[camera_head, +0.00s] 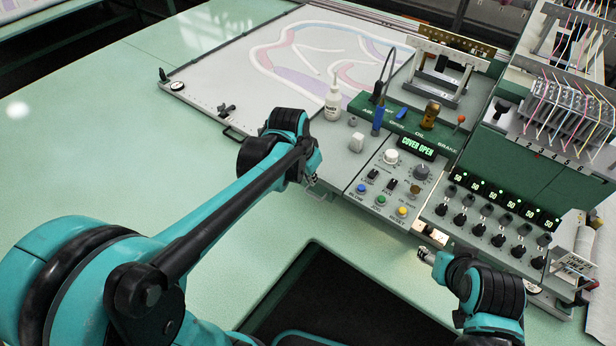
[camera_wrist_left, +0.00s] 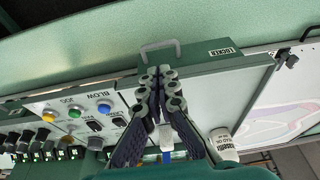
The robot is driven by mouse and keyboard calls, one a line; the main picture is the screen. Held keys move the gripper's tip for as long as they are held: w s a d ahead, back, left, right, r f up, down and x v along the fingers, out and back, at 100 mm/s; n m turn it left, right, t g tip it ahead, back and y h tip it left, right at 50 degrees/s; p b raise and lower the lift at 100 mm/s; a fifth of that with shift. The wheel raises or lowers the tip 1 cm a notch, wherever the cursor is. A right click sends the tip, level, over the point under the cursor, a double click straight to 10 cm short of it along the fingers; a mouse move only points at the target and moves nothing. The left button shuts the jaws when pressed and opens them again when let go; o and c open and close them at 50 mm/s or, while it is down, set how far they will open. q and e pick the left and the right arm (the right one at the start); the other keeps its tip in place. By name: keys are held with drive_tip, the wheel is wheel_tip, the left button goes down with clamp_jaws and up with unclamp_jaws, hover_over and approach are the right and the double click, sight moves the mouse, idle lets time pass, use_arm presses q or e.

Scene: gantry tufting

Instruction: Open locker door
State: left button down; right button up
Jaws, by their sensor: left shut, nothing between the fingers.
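The locker shows in the left wrist view as a grey panel (camera_wrist_left: 225,92) with a dark green front edge bearing a "LOCKER" label (camera_wrist_left: 222,51). A grey bar handle (camera_wrist_left: 160,46) sticks out from that edge. My left gripper (camera_wrist_left: 160,72) is shut and empty, its fingertips close to the handle; I cannot tell whether they touch it. In the head view my left gripper (camera_head: 311,172) is at the console's left front corner and hides much of the locker front. My right gripper (camera_head: 430,255) is by the console's front edge; its jaws are too small to read.
The console has coloured buttons (camera_head: 380,199), knobs and a "COVER OPEN" display (camera_head: 417,148). A white bottle (camera_head: 333,103) stands behind the left gripper. The tufting bed (camera_head: 230,75) lies at the back, with clear pale green table (camera_head: 110,125) to the left.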

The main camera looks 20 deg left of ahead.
sight(304, 186)
use_arm(q)
drive_tip(key=a+b+x, duration=0.1)
drive_tip(key=b+x, duration=0.1)
drive_tip(key=x, duration=0.6)
drive_tip(key=shift+d+f+b, duration=0.4)
drive_tip(key=shift+d+f, duration=0.05)
drive_tip(key=shift+d, duration=0.1)
use_arm(e)
wheel_tip(304, 186, down, 3)
drive_tip(key=shift+f, duration=0.1)
